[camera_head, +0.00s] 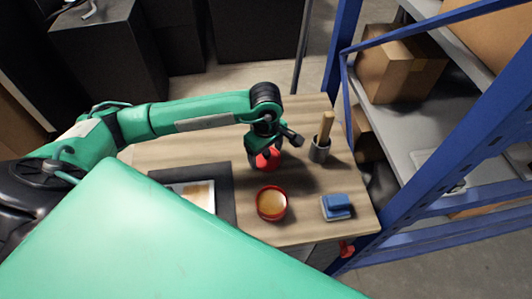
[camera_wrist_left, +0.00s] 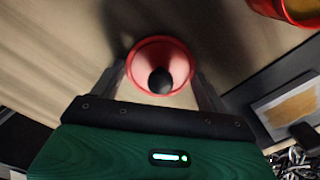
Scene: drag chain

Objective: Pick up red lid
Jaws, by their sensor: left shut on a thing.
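The red lid (camera_head: 267,160) is under my left gripper (camera_head: 264,152) in the head view, largely hidden by it. In the left wrist view the red lid (camera_wrist_left: 150,49) is a round red dish shape with a dark knob at its middle. The fingers of my left gripper (camera_wrist_left: 160,82) stand on both sides of it and are shut on it. I cannot tell whether the lid touches the table. My right gripper is not in view.
A red round container (camera_head: 259,207) with tan contents stands on the wooden table (camera_head: 305,215). A dark mat (camera_head: 225,182) with a light tray lies left of it. A blue block-like tool (camera_head: 337,205) and a cup with a wooden handle (camera_head: 320,150) are right. A blue-framed shelf (camera_head: 411,205) borders the table.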

